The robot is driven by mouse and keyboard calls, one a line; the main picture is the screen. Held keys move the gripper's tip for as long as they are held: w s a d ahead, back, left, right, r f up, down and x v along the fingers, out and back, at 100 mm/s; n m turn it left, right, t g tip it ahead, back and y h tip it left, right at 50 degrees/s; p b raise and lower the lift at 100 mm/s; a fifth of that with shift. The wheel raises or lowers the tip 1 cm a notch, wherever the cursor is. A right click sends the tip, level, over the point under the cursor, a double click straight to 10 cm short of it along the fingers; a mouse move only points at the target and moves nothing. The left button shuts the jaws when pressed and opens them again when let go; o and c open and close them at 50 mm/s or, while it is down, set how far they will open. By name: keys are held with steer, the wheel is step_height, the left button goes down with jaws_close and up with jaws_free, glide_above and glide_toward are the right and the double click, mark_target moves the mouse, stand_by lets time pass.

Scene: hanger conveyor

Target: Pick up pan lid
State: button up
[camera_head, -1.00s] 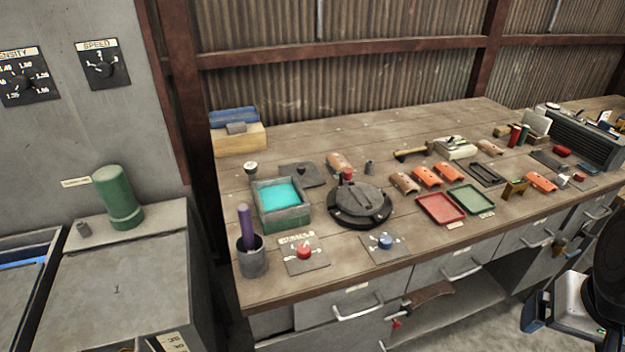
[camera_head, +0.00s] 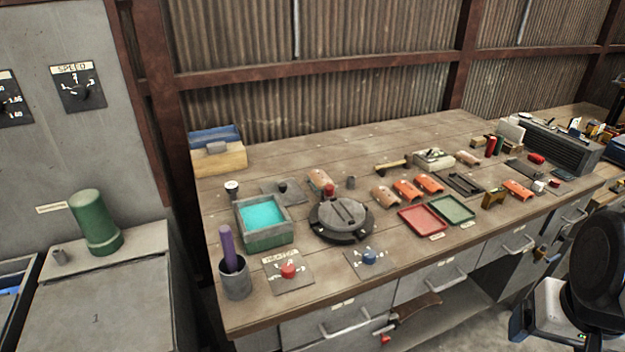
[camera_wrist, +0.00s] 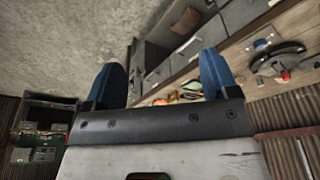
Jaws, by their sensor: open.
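A flat grey square plate with a dark knob (camera_head: 283,188) lies on the bench; it looks like the pan lid. It is behind the grey square pan (camera_head: 268,240) with teal contents, which stands uncovered. A round grey lid-like disc (camera_head: 340,214) on a dark base, with a red knob at its back edge, is to their right; it also shows in the wrist view (camera_wrist: 276,58). My gripper (camera_wrist: 162,75) has two blue fingers, wide apart with nothing between them. It is well away from the bench top. In the head view my arm is at the lower right, fingers not clear.
A grey cup with a purple rod (camera_head: 235,279), a red knob plate (camera_head: 288,272) and a blue knob plate (camera_head: 371,260) line the front edge. Red (camera_head: 421,217) and green (camera_head: 452,209) trays and orange curved pieces (camera_head: 408,188) lie to the right. Bare bench is along the back.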

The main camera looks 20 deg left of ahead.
steer(key=c, duration=0.3)
steer(key=w+a+r+n, duration=0.2)
steer(key=w+a+r, duration=0.15)
steer(key=w, duration=0.45)
steer(key=w+a+r+n, duration=0.25)
steer(key=w+a, duration=0.25)
steer(key=w, duration=0.4)
steer(key=w+a+n+g, duration=0.1)
steer(key=w+a+n, duration=0.2)
steer(key=w+a, duration=0.35)
steer(key=n+g, duration=0.2)
steer(key=n, duration=0.9)
glide_above(281, 184)
steer(key=d, duration=0.1)
steer(key=shift+m, duration=0.25)
step_height(281, 184, down, 18)
steer(key=shift+a+f, duration=0.25)
steer(key=shift+a, duration=0.2)
